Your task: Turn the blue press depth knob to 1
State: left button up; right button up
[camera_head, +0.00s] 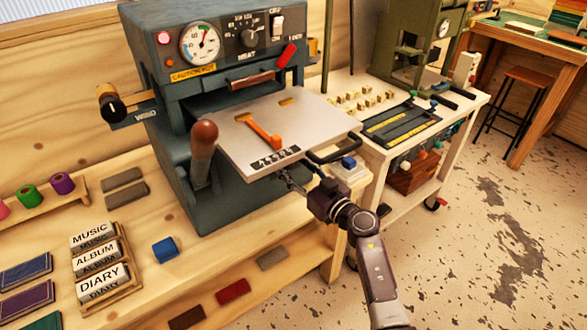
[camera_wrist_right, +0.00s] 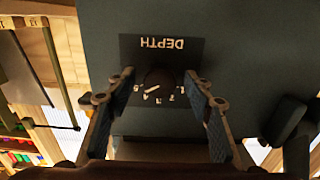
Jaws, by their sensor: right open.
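The blue-grey press (camera_head: 215,75) stands on the wooden bench, with a metal plate (camera_head: 262,135) sticking out at its front. In the right wrist view, a dark round depth knob (camera_wrist_right: 159,76) sits on a black label plate reading DEPTH, upside down. Small digits curve below the knob, and a pale pointer line seems to aim to the lower left; the exact setting is hard to read. My right gripper (camera_wrist_right: 160,84) is open, its fingers either side of the knob; contact cannot be told. In the head view my right gripper (camera_head: 287,180) is below the plate's front edge, and the depth knob is hidden.
The press also has a heat dial (camera_head: 252,38), a side knob (camera_head: 110,103) and a brown-topped lever (camera_head: 203,145). A cart (camera_head: 462,105) with small brass blocks stands close on the right. Open floor lies at the lower right.

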pick_arm(q)
jog(key=shift+s+d, duration=0.1)
jog(key=shift+s, duration=0.05)
pick_arm(e)
jog(key=shift+c, duration=0.2)
jog(key=c, duration=1.1)
pick_arm(q)
jog(key=shift+s, duration=0.2)
